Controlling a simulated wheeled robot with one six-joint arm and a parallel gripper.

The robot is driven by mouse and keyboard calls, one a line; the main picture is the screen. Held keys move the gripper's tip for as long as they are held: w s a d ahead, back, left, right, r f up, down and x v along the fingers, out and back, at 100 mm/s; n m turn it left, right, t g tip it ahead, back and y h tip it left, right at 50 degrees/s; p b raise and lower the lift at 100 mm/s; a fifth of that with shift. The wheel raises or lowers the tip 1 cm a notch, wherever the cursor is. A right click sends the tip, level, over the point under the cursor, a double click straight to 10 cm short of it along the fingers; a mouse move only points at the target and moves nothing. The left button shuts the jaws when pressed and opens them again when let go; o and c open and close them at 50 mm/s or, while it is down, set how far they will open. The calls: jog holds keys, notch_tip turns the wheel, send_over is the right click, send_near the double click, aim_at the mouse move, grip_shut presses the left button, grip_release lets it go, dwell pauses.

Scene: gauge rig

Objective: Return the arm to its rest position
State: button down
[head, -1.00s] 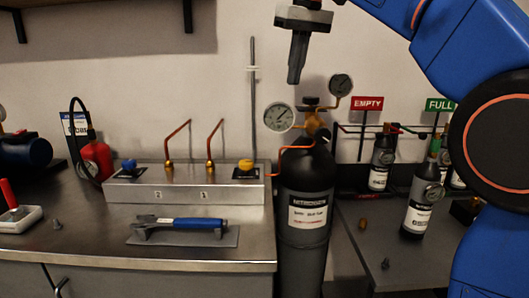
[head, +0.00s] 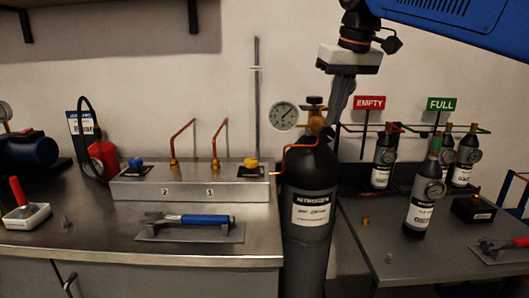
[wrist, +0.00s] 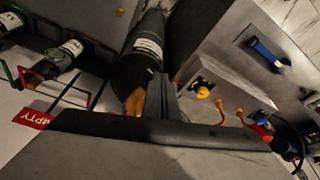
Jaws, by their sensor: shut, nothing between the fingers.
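My gripper (head: 335,112) hangs from my blue arm in the upper right of the head view, fingers pointing down and together. Nothing is held between them. The fingertips are just above and right of the nitrogen cylinder's brass valve (head: 316,118) in the picture; I cannot tell whether they touch anything. The dark nitrogen cylinder (head: 308,245) stands upright between the two worktops, and it also shows in the wrist view (wrist: 136,68). A round gauge (head: 283,116) sits left of the valve. The second gauge, seen earlier to its right, is hidden behind my gripper.
A steel manifold box (head: 190,188) with two copper pipes stands on the left bench. A blue-handled wrench (head: 200,219) lies before it. At right are the red EMPTY sign (head: 370,103), the green FULL sign (head: 441,104) and several small bottles. A shelf (head: 110,25) overhangs the upper left.

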jog(key=s+d+f+m, duration=0.1)
jog(key=s+d+f, duration=0.3)
jog(key=s+f, duration=0.3)
jog(key=s+d+f+m+t, duration=0.1)
jog(key=s+d+f, duration=0.3)
jog(key=f, duration=1.2)
jog(key=s+d+f+m+h, duration=0.1)
jog(key=s+d+f, duration=0.3)
jog(key=s+f, duration=0.8)
jog(key=shift+s+d+f+m+t, duration=0.15)
jog(key=shift+d+m+t, duration=0.2)
jog(key=shift+m, duration=0.15)
